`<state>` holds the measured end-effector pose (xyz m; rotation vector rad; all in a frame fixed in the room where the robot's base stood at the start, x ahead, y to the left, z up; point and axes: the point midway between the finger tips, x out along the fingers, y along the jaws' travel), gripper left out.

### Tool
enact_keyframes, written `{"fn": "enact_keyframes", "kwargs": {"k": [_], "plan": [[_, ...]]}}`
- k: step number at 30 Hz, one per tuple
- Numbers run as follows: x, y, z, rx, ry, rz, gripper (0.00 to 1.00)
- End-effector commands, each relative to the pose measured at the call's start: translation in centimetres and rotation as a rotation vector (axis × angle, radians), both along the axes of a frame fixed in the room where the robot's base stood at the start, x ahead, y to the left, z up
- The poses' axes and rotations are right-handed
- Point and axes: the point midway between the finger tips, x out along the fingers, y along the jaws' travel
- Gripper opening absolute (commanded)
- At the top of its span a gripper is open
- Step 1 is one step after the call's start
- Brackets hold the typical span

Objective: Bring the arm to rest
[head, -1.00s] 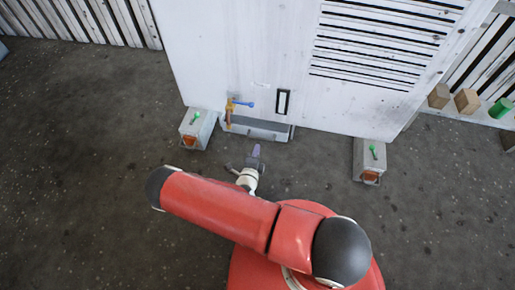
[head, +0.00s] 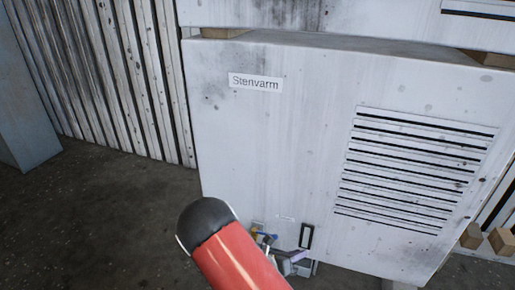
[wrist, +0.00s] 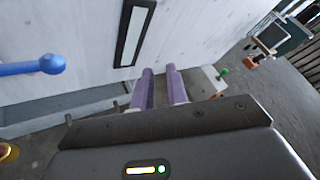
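My arm's red link with a dark cap (head: 235,250) fills the bottom middle of the head view. My gripper (head: 299,257) shows beyond it, low in front of the white blower housing (head: 270,140). In the wrist view its two purple fingers (wrist: 160,85) are a little apart, with nothing seen between them. They point toward the housing's lower front, below and right of a black-framed slot (wrist: 134,32). A blue lever (wrist: 35,67) is to the left, apart from the fingers. The lever's blue tip also shows in the head view (head: 270,237).
A brass part (wrist: 8,152) is at the wrist view's lower left. A foot block with a green knob (wrist: 222,73) is beyond the fingers to the right. Wooden blocks (head: 500,240) are at the far right. The floor at left (head: 90,220) is clear.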

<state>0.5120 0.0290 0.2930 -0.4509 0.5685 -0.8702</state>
Motion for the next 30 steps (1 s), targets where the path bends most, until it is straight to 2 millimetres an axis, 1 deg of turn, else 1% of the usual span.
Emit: {"fn": "enact_keyframes", "kwargs": {"k": [1, 3, 5, 6, 8, 9, 15, 21, 23, 27, 30], "plan": [[-0.4, -0.9, 2.7, 0.087, -0.066, -0.096, 0.15], [-1.3, -1.9, 5.5, 0.199, -0.154, -0.23, 0.15], [-2.2, -2.8, 7.8, 0.293, -0.229, -0.344, 0.15], [-2.8, -3.3, 9.3, 0.355, -0.281, -0.419, 0.15], [-3.9, -4.0, 11.4, 0.445, -0.356, -0.532, 0.15], [-4.6, -4.5, 12.8, 0.505, -0.409, -0.606, 0.15], [-8.8, -5.9, 19.5, 0.795, -0.665, -0.968, 0.15], [-13.1, -6.3, 25.6, 1.074, -0.914, -1.309, 0.15], [-14.4, -6.2, 27.4, 1.159, -0.987, -1.408, 0.15], [-17.5, -5.6, 31.3, 1.357, -1.149, -1.627, 0.15], [-19.6, -5.0, 33.8, 1.497, -1.252, -1.77, 0.15]]}}
